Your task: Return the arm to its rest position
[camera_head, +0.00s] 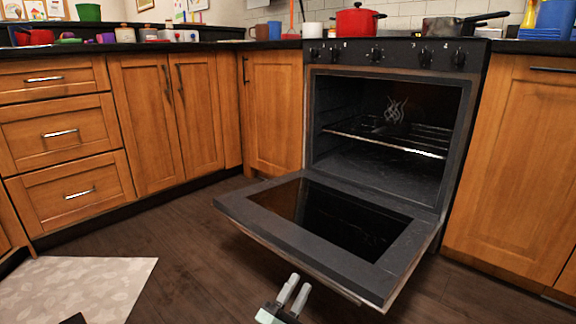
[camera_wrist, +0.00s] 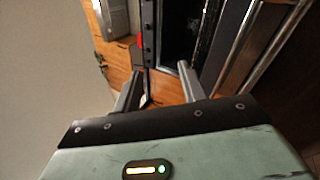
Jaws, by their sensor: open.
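My gripper (camera_head: 299,282) is at the bottom middle of the head view, in front of the open oven door and low over the floor. Its two pale fingers are apart with nothing between them. In the wrist view the gripper (camera_wrist: 160,72) also shows open and empty, with the two fingers reaching up the picture. Most of my arm is out of view.
The oven door (camera_head: 250,212) hangs open just beyond my gripper. A rack (camera_head: 390,140) is inside the oven. Wooden cabinets (camera_head: 165,115) stand on both sides. A pale rug (camera_head: 75,285) lies at lower left, with bare floor (camera_head: 190,245) between.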

